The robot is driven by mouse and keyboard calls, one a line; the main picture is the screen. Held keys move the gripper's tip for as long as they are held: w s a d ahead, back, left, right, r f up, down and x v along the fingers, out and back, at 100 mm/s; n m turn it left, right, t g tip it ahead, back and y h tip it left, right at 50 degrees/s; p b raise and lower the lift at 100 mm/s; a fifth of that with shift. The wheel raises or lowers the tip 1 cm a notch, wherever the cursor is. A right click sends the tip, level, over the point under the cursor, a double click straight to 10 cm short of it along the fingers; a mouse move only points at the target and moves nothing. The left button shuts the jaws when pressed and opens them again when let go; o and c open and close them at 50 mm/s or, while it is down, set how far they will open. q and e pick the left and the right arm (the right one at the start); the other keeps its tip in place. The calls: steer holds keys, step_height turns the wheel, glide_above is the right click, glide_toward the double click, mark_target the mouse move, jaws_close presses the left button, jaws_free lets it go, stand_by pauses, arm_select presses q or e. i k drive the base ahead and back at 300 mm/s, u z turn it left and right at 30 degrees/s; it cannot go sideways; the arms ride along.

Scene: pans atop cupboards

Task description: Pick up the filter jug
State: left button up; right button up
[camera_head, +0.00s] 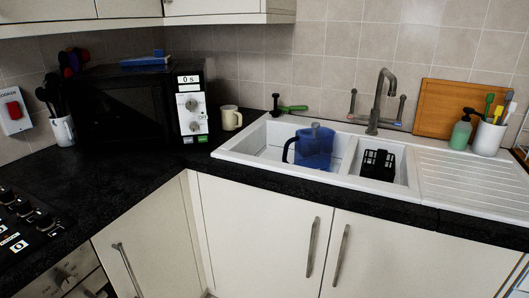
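The filter jug (314,147) is a translucent blue jug with a dark handle on its left side and a grey piece on top. It stands in the large left bowl of the white sink (248,151), and its lower part is partly hidden by the sink's front rim. Neither of my grippers shows in the head view.
A black caddy (377,164) sits in the smaller right bowl. The tap (379,100) rises behind the sink. A microwave (140,105) and a cream mug (230,118) stand to the left. The dark worktop (125,180) before the microwave is clear. Utensil pots stand at both ends.

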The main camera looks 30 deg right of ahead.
mark_target(316, 153)
steer(key=u, duration=0.05)
steer(key=i, duration=0.35)
steer(key=z, duration=0.8)
